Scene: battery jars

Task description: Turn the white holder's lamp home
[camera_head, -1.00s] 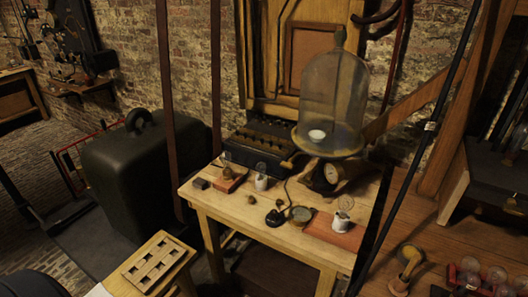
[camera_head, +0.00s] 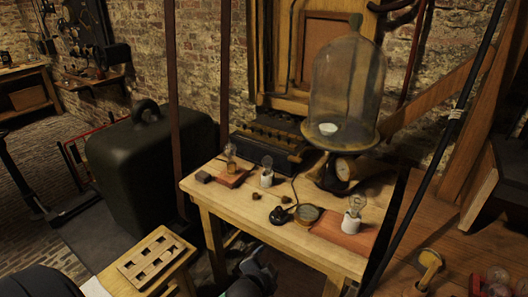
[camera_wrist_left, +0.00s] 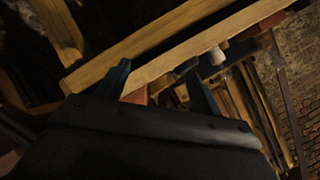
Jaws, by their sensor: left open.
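A white holder (camera_head: 351,224) stands on the red board (camera_head: 338,236) at the table's front right. A clear glass lamp (camera_head: 356,206) sits in its top; how far it is turned in I cannot tell. A second white holder (camera_head: 266,179) with a glass lamp (camera_head: 267,162) stands further back left. My left gripper (camera_head: 260,263) is low in front of the table's front edge, below the top and apart from both holders. In the left wrist view its two fingers (camera_wrist_left: 158,70) are spread, with nothing seen between them. My right gripper is not in view.
A brass-coloured holder with a lamp (camera_head: 231,163) stands on another red board. A slotted wooden rack (camera_head: 155,258) stands front left.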

